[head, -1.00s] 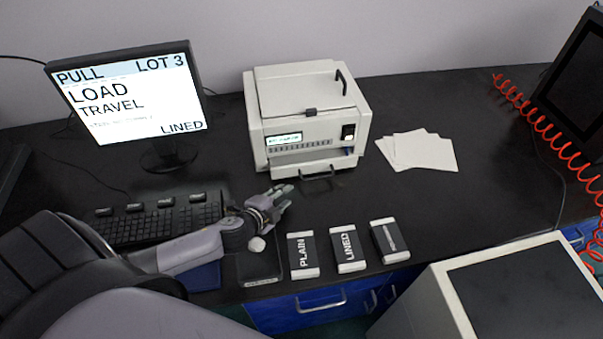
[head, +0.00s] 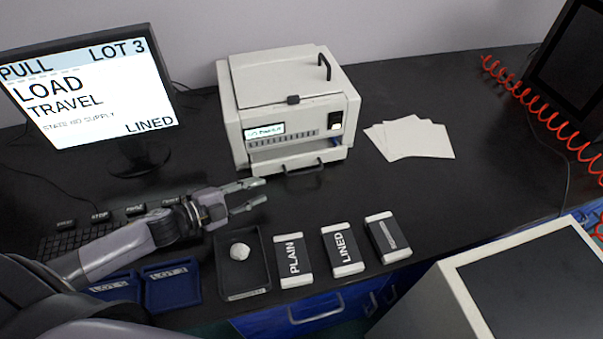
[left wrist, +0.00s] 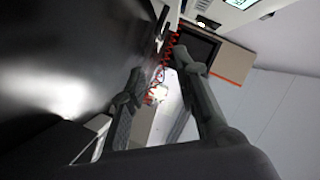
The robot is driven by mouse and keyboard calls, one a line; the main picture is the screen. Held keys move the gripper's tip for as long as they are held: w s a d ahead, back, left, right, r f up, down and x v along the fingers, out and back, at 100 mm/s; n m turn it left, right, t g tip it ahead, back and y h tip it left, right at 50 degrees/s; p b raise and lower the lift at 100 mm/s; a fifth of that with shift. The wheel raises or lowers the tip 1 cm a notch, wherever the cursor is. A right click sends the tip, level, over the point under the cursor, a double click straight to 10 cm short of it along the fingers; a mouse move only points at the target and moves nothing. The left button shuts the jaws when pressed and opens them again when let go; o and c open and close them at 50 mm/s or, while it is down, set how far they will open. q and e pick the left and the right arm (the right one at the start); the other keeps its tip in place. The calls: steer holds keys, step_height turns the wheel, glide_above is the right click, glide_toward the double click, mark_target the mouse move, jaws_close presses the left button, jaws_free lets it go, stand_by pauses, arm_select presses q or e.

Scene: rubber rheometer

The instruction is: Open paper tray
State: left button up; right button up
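The paper tray (head: 301,162) is the low front drawer of the beige rheometer (head: 290,100), with a dark bar handle (head: 303,168) on its front. The tray front projects slightly from below the display panel; I cannot tell how far it is out. My left gripper (head: 262,190) is in front of the machine, to the left of and nearer than the handle, apart from it. Its fingers are spread with nothing between them. In the left wrist view the two dark fingers (left wrist: 165,85) stand apart, with part of the machine at the top. My right gripper is not in view.
A black tray (head: 262,250) with a white lump (head: 240,251) lies below my left gripper. PLAIN (head: 293,262) and LINED (head: 343,250) packs and a third pack (head: 388,238) lie to its right. White sheets (head: 412,138) lie right of the machine. A monitor (head: 90,90) stands left.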

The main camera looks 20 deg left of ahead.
mark_target(303, 173)
arm_select(q)
steer(key=p+x, duration=0.1)
steer(key=x, duration=1.3)
steer(key=shift+r+p, duration=0.15)
steer(key=shift+p, duration=0.2)
steer(key=shift+w+d, duration=0.3)
steer(key=shift+w, duration=0.05)
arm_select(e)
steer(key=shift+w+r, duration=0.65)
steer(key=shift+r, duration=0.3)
arm_select(q)
steer(key=shift+c, duration=0.5)
jaws_close()
